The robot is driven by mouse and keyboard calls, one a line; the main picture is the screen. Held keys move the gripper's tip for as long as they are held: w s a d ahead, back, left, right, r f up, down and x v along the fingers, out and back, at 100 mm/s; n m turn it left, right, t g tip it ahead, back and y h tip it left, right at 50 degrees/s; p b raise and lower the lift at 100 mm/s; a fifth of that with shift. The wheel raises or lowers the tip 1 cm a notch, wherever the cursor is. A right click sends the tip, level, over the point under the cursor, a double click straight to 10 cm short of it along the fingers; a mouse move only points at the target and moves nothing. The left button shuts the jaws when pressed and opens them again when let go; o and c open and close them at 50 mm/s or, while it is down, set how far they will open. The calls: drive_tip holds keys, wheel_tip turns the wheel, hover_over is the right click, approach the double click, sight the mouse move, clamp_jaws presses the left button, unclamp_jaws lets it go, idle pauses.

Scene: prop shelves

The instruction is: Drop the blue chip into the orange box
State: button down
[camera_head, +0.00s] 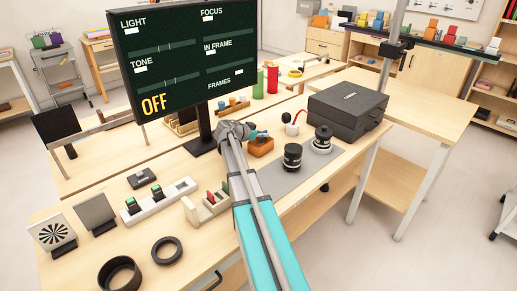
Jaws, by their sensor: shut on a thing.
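The orange box (262,148) is a small open block on the table, just right of my arm's end. My gripper (257,134) reaches in from the left, directly above the box's back part. It is shut on a small blue-teal piece, which looks like the blue chip (263,132), at its tips. The chip shows over or at the box's upper rim; the exact height gap cannot be told. My wrist and forearm hide part of the table left of the box.
A white ball (292,129) with a red wire sits behind the box. A dark case (347,103) lies at back right. A monitor (185,55) stands behind my arm. White racks (205,206) lie left of my arm.

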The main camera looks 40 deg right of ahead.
drive_tip(key=c, duration=0.7)
unclamp_jaws()
drive_tip(key=shift+r, duration=0.15)
